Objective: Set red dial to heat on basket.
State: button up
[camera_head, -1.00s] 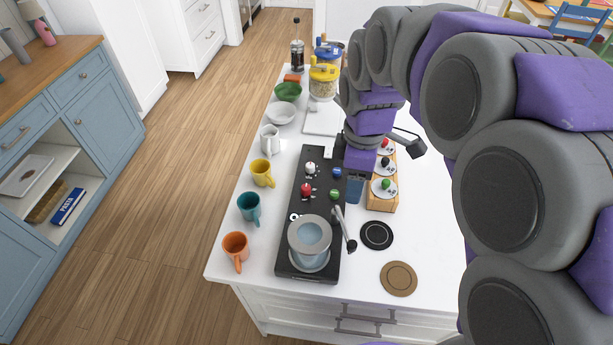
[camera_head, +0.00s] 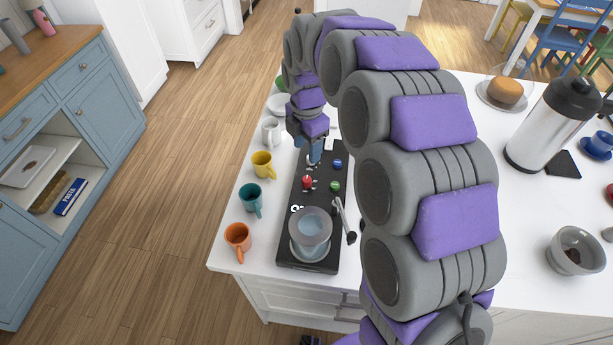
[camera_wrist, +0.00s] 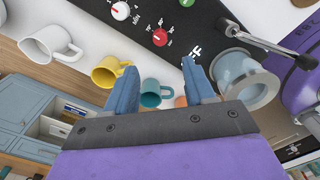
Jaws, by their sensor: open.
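The red dial (camera_head: 307,182) sits on the black machine panel (camera_head: 325,160), left of a green dial (camera_head: 335,185) and nearer me than a white dial and a blue dial (camera_head: 338,163). In the wrist view the red dial (camera_wrist: 160,38) lies at the top centre, with the white dial (camera_wrist: 121,11) to its left. The clear basket (camera_head: 310,228) stands on the near end of the machine; it shows at the right of the wrist view (camera_wrist: 248,82). My gripper (camera_wrist: 157,80) is open and empty, its fingertips beyond the red dial in the head view, near the white dial.
Orange (camera_head: 238,237), teal (camera_head: 250,199), yellow (camera_head: 263,165) and white (camera_head: 271,132) mugs line the counter left of the machine. A lever (camera_head: 345,219) sticks out beside the basket. My arm hides the middle of the counter.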

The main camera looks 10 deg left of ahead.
aim_at(307, 178)
notch_tip(307, 178, down, 12)
jog(key=shift+r+b, duration=0.1)
jog(key=shift+b, duration=1.05)
jog(key=shift+c, duration=0.3)
grip_shut()
jog(key=shift+r, duration=0.1)
